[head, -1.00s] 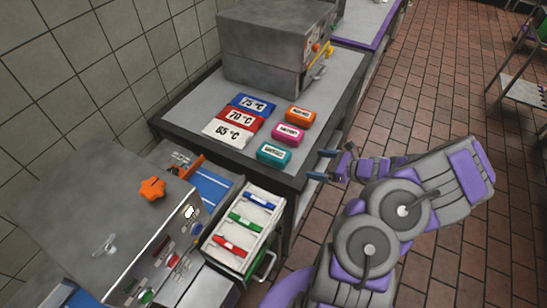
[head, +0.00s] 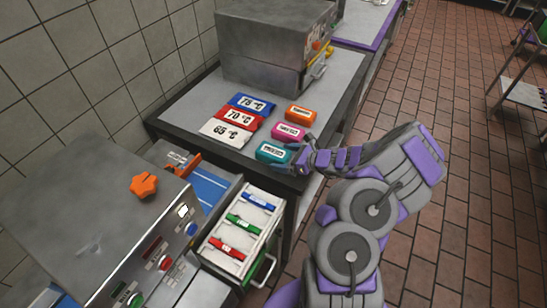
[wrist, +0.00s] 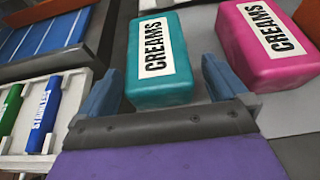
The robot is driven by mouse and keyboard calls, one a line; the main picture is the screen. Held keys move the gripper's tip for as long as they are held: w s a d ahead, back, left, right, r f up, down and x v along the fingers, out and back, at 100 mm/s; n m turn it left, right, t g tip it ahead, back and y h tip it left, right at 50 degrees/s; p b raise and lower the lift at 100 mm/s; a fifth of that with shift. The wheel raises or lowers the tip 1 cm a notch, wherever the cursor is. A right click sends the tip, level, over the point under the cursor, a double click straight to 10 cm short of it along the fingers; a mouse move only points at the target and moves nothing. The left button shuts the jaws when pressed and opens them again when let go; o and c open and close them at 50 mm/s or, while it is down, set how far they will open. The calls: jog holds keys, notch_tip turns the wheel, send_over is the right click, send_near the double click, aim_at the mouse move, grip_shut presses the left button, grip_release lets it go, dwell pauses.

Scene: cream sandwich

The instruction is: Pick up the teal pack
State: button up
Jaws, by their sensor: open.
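The teal pack (head: 272,153) lies on the grey counter, at the near end of a row of three packs. In the wrist view the teal pack (wrist: 161,58) has a white label reading CREAMS. My gripper (head: 294,158) is at the right end of the teal pack in the head view. In the wrist view my open gripper (wrist: 163,82) has one finger on each side of the near part of the pack. I cannot tell whether the fingers touch it.
The pink pack (head: 289,131) lies just beyond the teal one, close to my right finger in the wrist view. An orange pack (head: 301,114) is farther back. Temperature cards (head: 234,131) lie left. A white tray (head: 214,262) with colored sticks stands nearer.

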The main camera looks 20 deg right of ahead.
jog(key=shift+w+a+f, duration=0.2)
jog(key=shift+w+a, duration=0.1)
jog(key=shift+w, duration=0.15)
jog(key=shift+c, duration=0.4)
jog(key=c, duration=1)
jog(key=shift+o, duration=0.2)
